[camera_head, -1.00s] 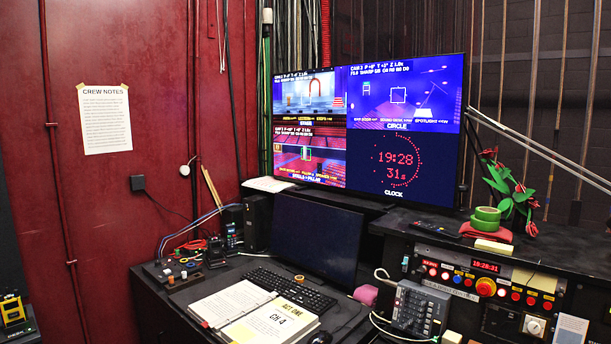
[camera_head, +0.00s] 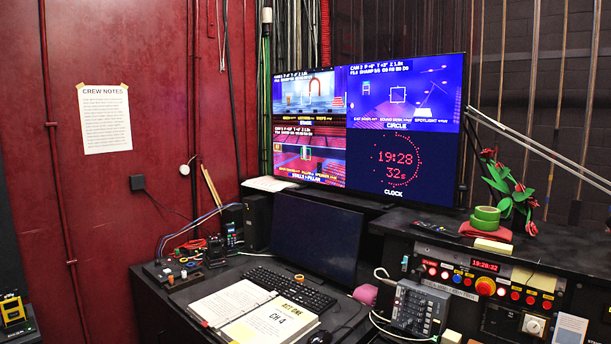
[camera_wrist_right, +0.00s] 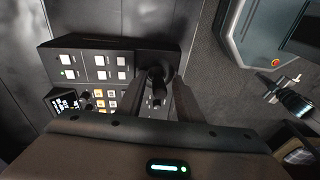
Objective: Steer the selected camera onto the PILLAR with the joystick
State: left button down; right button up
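The joystick (camera_wrist_right: 157,78) is a black stick on the right end of a dark control panel (camera_wrist_right: 88,48), seen in the right wrist view. My right gripper (camera_wrist_right: 157,97) is over it, its two fingers apart on either side of the stick. I cannot tell whether they touch it. In the head view, the monitor (camera_head: 365,130) shows several panels. The lower-left panel (camera_head: 308,158) has a caption that seems to read "STALLS > PILLAR" and a small frame marker near its middle. My left gripper is not in view.
The control panel has white buttons, a lit green light, orange-lit buttons and a small screen (camera_wrist_right: 65,103). In the head view, a desk holds a keyboard (camera_head: 290,288), an open script (camera_head: 235,303) and a dark screen (camera_head: 318,240). A console with buttons (camera_head: 490,285) stands at right.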

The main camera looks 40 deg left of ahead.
jog(key=shift+r, duration=0.1)
jog(key=shift+r+p, duration=3.45)
jog(key=shift+r, duration=0.25)
